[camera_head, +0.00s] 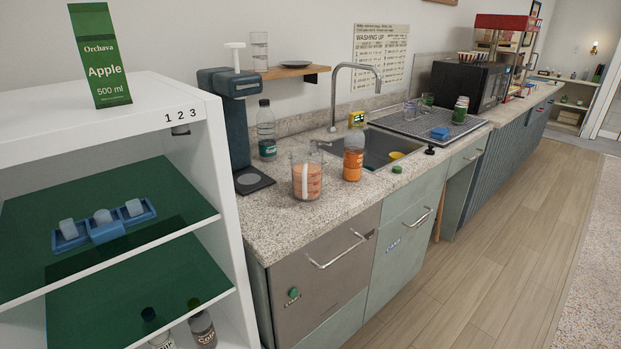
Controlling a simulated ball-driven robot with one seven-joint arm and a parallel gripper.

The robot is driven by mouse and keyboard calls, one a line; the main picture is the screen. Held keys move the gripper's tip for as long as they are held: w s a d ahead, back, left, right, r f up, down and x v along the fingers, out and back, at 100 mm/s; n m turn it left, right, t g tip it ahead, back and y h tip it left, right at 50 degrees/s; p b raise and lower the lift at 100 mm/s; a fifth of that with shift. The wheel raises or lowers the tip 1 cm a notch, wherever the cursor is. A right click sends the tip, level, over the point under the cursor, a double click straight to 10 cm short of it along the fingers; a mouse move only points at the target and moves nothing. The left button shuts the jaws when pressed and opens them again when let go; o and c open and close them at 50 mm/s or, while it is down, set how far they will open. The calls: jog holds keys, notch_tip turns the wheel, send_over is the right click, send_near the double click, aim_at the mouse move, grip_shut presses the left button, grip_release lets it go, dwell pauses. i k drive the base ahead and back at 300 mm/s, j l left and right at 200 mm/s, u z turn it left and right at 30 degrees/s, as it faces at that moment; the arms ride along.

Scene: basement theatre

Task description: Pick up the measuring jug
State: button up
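The measuring jug (306,175) looks to be the clear vessel with orange-pink contents and a pale upright strip, perhaps its handle, on its near side. It stands upright on the speckled countertop (270,222), near the front edge and left of the sink. An orange bottle (353,158) stands just to its right. My gripper is not in this view.
A dark dispenser (236,120) with a base plate stands left of the jug, with a clear bottle (266,130) behind. The sink (385,148) and tap (345,85) lie to the right. A white shelf unit (215,190) rises at the left. The wooden floor (490,240) is clear.

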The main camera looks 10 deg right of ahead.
aim_at(307, 160)
jog(key=l+u, duration=0.15)
jog(key=u, duration=0.45)
jog(key=l+u, duration=0.4)
jog(key=l, duration=0.3)
jog(key=l+u, duration=0.35)
jog(key=l, duration=0.4)
